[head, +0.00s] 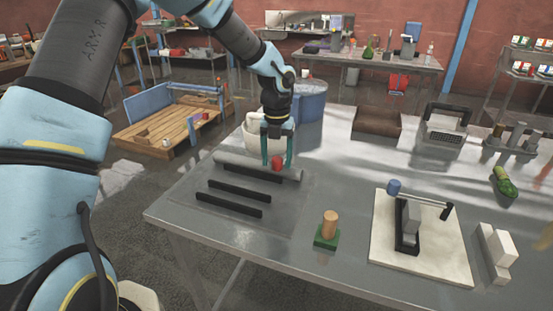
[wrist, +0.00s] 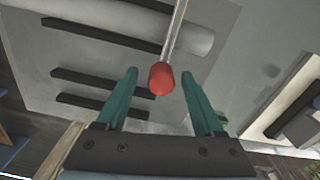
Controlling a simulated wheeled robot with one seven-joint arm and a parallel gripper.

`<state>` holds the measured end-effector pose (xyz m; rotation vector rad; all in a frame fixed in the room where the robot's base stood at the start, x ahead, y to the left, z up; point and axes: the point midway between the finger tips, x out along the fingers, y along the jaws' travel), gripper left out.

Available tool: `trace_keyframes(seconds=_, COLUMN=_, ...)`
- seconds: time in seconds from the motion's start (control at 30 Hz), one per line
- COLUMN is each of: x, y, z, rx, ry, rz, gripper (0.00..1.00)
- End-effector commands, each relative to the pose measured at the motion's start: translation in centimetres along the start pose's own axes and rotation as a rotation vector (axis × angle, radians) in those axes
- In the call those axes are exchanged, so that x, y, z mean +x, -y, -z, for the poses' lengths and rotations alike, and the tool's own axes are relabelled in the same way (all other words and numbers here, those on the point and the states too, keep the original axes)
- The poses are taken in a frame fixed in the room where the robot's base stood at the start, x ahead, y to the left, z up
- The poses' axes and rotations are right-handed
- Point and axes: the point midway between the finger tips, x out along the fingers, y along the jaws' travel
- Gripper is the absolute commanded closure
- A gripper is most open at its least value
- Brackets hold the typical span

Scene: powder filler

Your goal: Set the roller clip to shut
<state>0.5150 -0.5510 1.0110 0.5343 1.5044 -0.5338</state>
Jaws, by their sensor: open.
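A red knob (head: 277,163) sits at the end of a thin metal rod (wrist: 176,30), which looks like the lever of the roller clip. The knob (wrist: 161,79) shows between my fingertips in the wrist view. My gripper (head: 278,159) is open, with one teal finger on each side of the knob and a gap visible on both sides. A pale grey roller (head: 235,165) lies along the back of a flat grey sheet (head: 220,225); the rod crosses over it in the wrist view. The rod's far end and the clip's pivot are out of view.
Several black bars (head: 228,204) lie on the sheet in front of the roller. A wooden peg on a green base (head: 327,231) and a white board with a lever press (head: 390,250) stand to the right. A white bucket (head: 252,133) and blue tub (head: 312,103) are behind my gripper.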

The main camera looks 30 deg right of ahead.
Motion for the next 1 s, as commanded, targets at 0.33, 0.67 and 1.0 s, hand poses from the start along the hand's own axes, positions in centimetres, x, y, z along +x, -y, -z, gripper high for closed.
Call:
trace_keyframes(seconds=0.33, x=-5.6, y=-0.1, z=-0.1, rx=-0.002, ry=0.007, rz=0.000, gripper=0.31)
trace_keyframes(seconds=0.67, x=-10.2, y=-0.1, z=-0.1, rx=-0.001, ry=0.003, rz=0.000, gripper=0.31)
trace_keyframes(seconds=1.0, x=-10.6, y=-0.1, z=0.0, rx=0.000, ry=0.001, rz=0.000, gripper=0.31)
